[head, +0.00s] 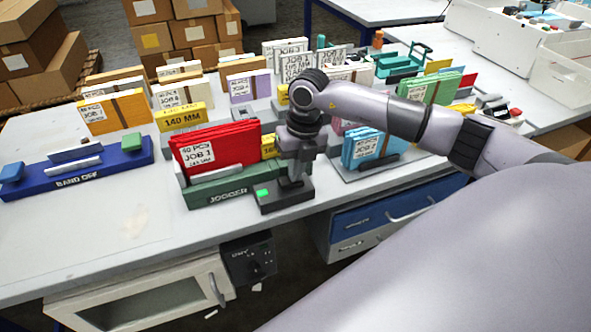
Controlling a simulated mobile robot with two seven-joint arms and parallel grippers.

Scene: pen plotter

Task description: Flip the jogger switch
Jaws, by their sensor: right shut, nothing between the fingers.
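The green jogger (228,194), labelled JOGGER, stands near the front edge of the table and holds a stack of red sheets (220,145) with a JOB 1 label. A dark switch box (270,203) with a lit green patch (262,193) is at its right end. My right gripper (292,184) points down over this box, shut and empty, with its fingertips at or just above the box's top. The gripper hides part of the box, and I cannot tell whether it touches the switch. My left gripper is not in view.
A blue BAND OFF tray (78,180) lies at the left. A grey stand with light-blue sheets (362,146) is close on the right of my gripper. Several labelled job stacks fill the back. The table's front left (90,235) is clear.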

